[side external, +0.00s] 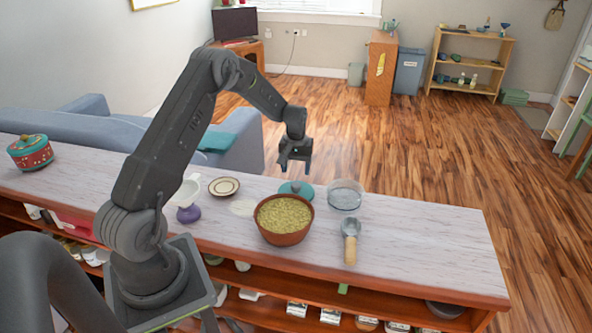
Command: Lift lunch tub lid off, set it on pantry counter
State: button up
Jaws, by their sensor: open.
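A teal round lid-like piece with a small grey knob (296,189) is on the counter (420,235), just behind the brown bowl. The bowl hides its lower front, so I cannot tell whether a tub is under it. My gripper (294,168) points down above this piece, open and empty, with a small gap to the knob. A red patterned tub (32,158) with a teal lid (27,143) stands at the far left of the counter, away from my gripper; its lid is on. I cannot tell which is the lunch tub.
A brown bowl of green grains (284,237) stands close in front of the teal piece. A glass bowl (345,196) and a wooden-handled scoop (350,252) are to the right. A small plate (224,187) and a purple-based scale (188,213) are left. The counter's right end is clear.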

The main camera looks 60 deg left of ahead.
jog(key=shift+r, duration=0.5)
notch_tip(320, 180, up, 13)
jog(key=s+d+r+m, duration=0.2)
jog(key=d+r, duration=0.5)
jog(key=s+d+r+m+t, duration=0.2)
jog(key=s+d+r+m, duration=0.15)
jog(key=s+d, duration=0.45)
jog(key=s+d+r+m+t, duration=0.2)
jog(key=s+d+r, duration=0.3)
jog(key=d, duration=0.4)
jog(key=s+d+f+m, duration=0.1)
jog(key=s+d+f, duration=0.1)
jog(key=s, duration=0.3)
jog(key=s+d+f+m+t, duration=0.1)
jog(key=s+d+f, duration=0.1)
jog(key=s, duration=0.3)
jog(key=shift+s+d+t, duration=0.15)
jog(key=shift+d+t, duration=0.15)
jog(key=shift+d, duration=0.35)
